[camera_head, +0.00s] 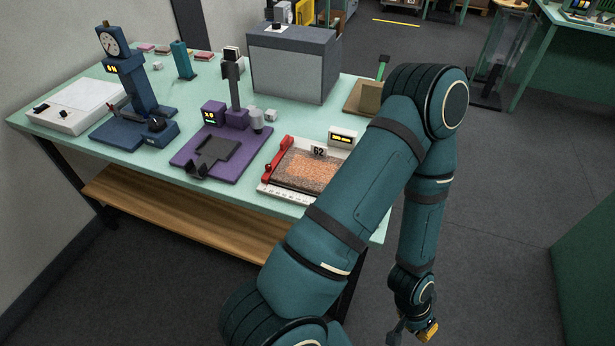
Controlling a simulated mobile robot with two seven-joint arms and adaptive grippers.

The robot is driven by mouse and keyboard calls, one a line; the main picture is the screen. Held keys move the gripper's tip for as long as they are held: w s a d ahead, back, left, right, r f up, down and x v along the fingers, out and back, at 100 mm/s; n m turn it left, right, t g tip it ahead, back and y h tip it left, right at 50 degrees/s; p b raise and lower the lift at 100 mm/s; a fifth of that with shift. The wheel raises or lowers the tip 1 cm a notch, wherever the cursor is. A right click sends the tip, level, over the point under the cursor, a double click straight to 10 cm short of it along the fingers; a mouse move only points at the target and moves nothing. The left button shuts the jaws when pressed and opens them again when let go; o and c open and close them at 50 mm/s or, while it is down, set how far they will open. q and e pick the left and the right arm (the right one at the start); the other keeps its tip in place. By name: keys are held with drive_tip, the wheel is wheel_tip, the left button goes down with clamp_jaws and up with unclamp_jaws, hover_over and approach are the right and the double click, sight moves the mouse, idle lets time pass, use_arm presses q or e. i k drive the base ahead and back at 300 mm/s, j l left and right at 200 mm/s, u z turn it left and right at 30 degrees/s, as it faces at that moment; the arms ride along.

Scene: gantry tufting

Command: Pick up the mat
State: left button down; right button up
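The mat (300,172) is a flat piece with an orange and grey speckled face. It lies on a white device (270,189) with a red handle on the bench, and a small tag marked 62 stands at its far edge. My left arm crosses in front of the device's right side and hides part of it. My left gripper (412,332) hangs low over the floor at the bottom edge, to the right of the bench and well away from the mat. It is small and partly cut off, so its opening is unclear. My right gripper is not in view.
The green bench (60,139) also holds a purple stand (225,160), a blue gauge stand (140,90), a white scale (75,105) and a large grey box (290,65). A wooden shelf (180,215) runs below.

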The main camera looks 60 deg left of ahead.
sight(305, 170)
drive_tip(key=k+l+u, duration=0.1)
drive_tip(key=u, duration=0.25)
drive_tip(key=k+u, duration=0.1)
drive_tip(key=u, duration=0.3)
drive_tip(key=k+u, duration=0.1)
drive_tip(key=u, duration=0.25)
drive_tip(key=i+j+u, duration=0.1)
drive_tip(key=i+u, duration=0.35)
drive_tip(key=u, duration=0.3)
drive_tip(key=k, duration=0.5)
drive_tip(key=i+z, duration=0.45)
drive_tip(key=k+l, duration=0.05)
drive_tip(key=k, duration=0.05)
